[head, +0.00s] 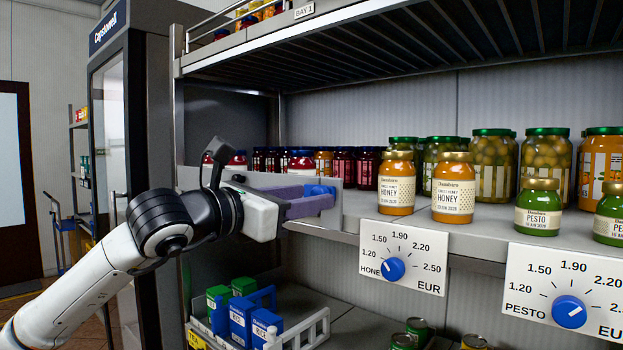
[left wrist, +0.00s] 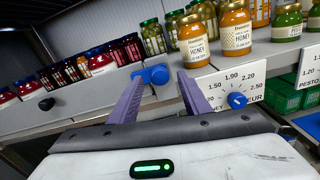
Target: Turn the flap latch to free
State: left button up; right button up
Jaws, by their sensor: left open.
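The flap latch (left wrist: 158,74) is a blue knob with a short lever at the right end of a grey flap panel (left wrist: 95,95) along the shelf front. In the left wrist view its lever points left, roughly along the panel. In the head view the latch (head: 318,190) shows partly behind the fingers. My left gripper (head: 318,200) is open, with purple fingers reaching toward the latch. In the left wrist view the fingertips (left wrist: 160,77) stand on either side of the latch; I cannot tell whether they touch it. My right gripper is out of view.
A black knob (left wrist: 46,104) is on the flap panel's left part. Honey jars (head: 453,187) stand on the shelf right of the latch. A honey price card with a blue dial (head: 394,269) hangs close by. A crate of blue and green boxes (head: 241,320) is below.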

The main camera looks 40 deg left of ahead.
pick_arm(q)
jog(key=shift+w+d, duration=0.1)
jog(key=shift+w, duration=0.9)
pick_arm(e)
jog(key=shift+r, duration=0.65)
pick_arm(q)
jog(key=c, duration=1)
jog(key=shift+c, duration=0.2)
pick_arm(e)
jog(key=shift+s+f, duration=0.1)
